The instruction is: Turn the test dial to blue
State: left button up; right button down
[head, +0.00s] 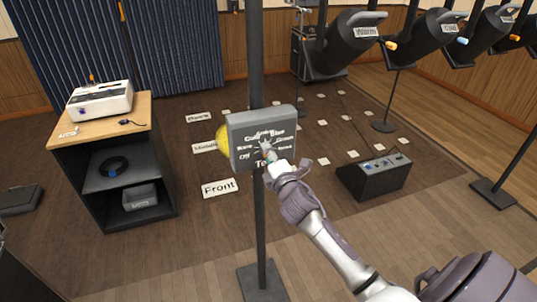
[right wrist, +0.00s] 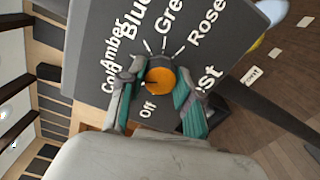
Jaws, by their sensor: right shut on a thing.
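The grey test box (head: 240,150) is fixed on a dark upright pole, with white labels on its front face. I can read Off, Cold, Amber, Blue, Green, Rose and part of Test. The test dial is an orange round knob (right wrist: 160,80) in the middle of that face in the right wrist view. My right gripper (head: 268,155) reaches it from the lower right; in the right wrist view its teal-padded fingers (right wrist: 160,76) are shut on the dial from both sides. A small dark mark shows on the knob's left part; which label it points to I cannot tell. My left gripper is out of view.
A yellow lamp (head: 222,138) sits behind the box. A wooden-topped cabinet (head: 145,108) with a white machine (head: 100,100) stands left. A dark fader console (head: 375,178) stands right on the floor. Large black lamps (head: 345,45) hang at upper right.

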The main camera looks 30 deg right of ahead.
jog(key=m+p, duration=0.1)
jog(key=m, duration=1.1)
dwell(0.5)
jog(key=c, duration=0.8)
grip_release()
jog(key=shift+s, duration=0.1)
jog(key=v, duration=1.1)
jog(key=shift+s+a, duration=0.15)
jog(key=shift+s, duration=0.2)
jog(key=shift+f, duration=0.1)
